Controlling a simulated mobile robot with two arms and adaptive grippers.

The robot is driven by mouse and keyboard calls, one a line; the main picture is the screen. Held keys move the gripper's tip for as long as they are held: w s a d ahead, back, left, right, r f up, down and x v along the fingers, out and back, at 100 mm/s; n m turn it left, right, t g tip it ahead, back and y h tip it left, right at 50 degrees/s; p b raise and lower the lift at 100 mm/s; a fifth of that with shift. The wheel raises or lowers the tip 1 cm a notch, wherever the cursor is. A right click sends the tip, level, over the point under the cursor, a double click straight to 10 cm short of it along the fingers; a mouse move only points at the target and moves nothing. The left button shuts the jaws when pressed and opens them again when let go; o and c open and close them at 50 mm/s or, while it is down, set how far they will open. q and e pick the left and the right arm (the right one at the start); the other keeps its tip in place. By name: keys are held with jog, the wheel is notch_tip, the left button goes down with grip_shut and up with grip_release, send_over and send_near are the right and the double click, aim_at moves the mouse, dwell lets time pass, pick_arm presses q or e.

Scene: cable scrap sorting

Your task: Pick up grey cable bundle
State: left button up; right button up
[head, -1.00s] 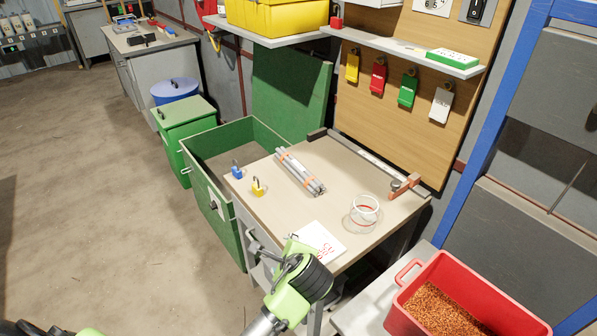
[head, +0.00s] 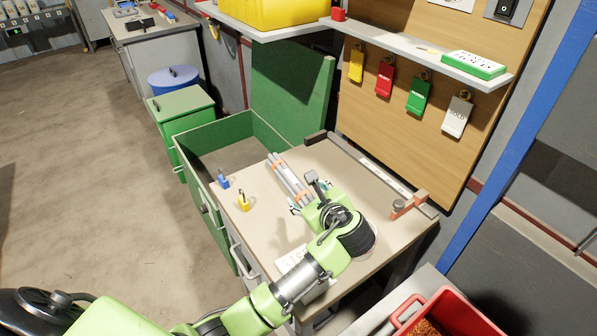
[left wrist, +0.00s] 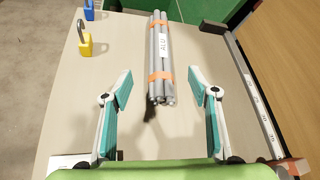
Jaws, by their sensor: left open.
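The grey cable bundle (head: 288,178) lies on the beige workbench top (head: 262,222), tied with orange bands. In the left wrist view the bundle (left wrist: 160,60) shows a white label and dark wire ends at its near end. My left gripper (left wrist: 160,82) is open and empty. Its two teal-sided fingers stand on either side of the bundle's near end, apart from it. In the head view my left gripper (head: 304,200) is over the bench and its wrist hides part of the bundle's near end. My right gripper is not in view.
A blue padlock (head: 223,180) and a yellow padlock (head: 243,202) stand left of the bundle. An open green bin (head: 215,150) adjoins the bench's left side. A metal ruler (head: 370,165) lies along the back edge. A red container (head: 450,312) is at the lower right.

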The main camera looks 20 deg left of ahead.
aim_at(292, 180)
pick_arm(q)
jog(key=x, duration=0.2)
jog(key=shift+w+f, duration=0.15)
jog(key=shift+w, duration=0.2)
jog(key=x, duration=0.5)
jog(key=shift+a, duration=0.35)
jog(key=shift+w+a+f, duration=0.1)
jog(key=shift+w+f, duration=0.05)
jog(key=shift+w+a+f, duration=0.1)
jog(key=shift+w+a, duration=0.05)
jog(key=x, duration=0.4)
jog(key=shift+w+a+f+b, duration=0.2)
jog(key=shift+a+f+b, duration=0.05)
jog(key=shift+b, duration=0.15)
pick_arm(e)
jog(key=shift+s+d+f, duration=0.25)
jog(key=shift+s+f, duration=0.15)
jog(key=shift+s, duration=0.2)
pick_arm(q)
jog(key=shift+c, duration=0.3)
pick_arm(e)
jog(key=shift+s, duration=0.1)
pick_arm(q)
jog(key=c, duration=1.3)
jog(key=shift+r, duration=0.15)
grip_shut()
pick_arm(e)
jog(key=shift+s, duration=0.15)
